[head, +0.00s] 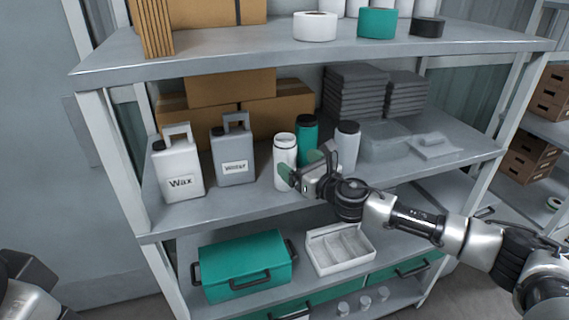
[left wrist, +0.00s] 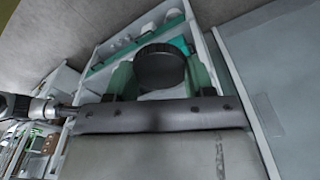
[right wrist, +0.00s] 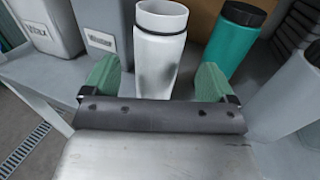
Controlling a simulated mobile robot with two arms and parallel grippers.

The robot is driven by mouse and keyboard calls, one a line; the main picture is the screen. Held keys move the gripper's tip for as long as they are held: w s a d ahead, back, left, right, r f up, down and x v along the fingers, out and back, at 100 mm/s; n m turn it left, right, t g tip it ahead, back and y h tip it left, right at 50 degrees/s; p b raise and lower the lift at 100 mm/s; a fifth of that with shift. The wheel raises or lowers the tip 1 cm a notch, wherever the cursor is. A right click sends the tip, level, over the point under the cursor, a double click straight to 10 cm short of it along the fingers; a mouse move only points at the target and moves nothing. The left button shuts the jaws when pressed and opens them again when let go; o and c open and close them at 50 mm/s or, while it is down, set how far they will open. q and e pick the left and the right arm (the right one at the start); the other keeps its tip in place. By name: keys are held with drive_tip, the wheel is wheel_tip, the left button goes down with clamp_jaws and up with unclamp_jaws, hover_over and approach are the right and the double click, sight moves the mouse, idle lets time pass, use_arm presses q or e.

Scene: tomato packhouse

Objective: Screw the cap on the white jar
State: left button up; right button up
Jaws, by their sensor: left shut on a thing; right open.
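The white jar (head: 285,155) stands upright and uncapped on the middle shelf; it also shows in the right wrist view (right wrist: 160,48). My right gripper (right wrist: 155,84) is open, its green fingers on either side of the jar's lower body from this view, with no clear contact. In the head view the right gripper (head: 307,168) is in front of the jar and hides part of its lower right side. My left gripper (left wrist: 161,80) is shut on the round black cap (left wrist: 162,66), away from the shelf; in the head view only a dark part of that arm shows at lower left.
A green bottle (head: 306,134) and a grey bottle (head: 347,146), both dark-capped, stand close right of the jar. Grey (head: 233,155) and white (head: 177,168) canisters stand to its left. The upper shelf (head: 240,50) overhangs. A green toolbox (head: 240,264) and white tray (head: 340,262) sit below.

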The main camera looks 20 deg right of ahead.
sight(292, 160)
drive_tip(key=shift+w, duration=0.15)
use_arm(q)
drive_tip(key=shift+s+d, duration=0.1)
drive_tip(key=shift+r, duration=0.15)
use_arm(e)
drive_tip(key=shift+a+r, duration=0.1)
use_arm(q)
drive_tip(key=shift+r+p, duration=0.65)
drive_tip(key=shift+p, duration=0.1)
use_arm(e)
drive_tip(key=x, duration=0.5)
drive_tip(key=shift+a, duration=0.1)
drive_tip(key=shift+c, duration=0.5)
drive_tip(key=c, duration=0.9)
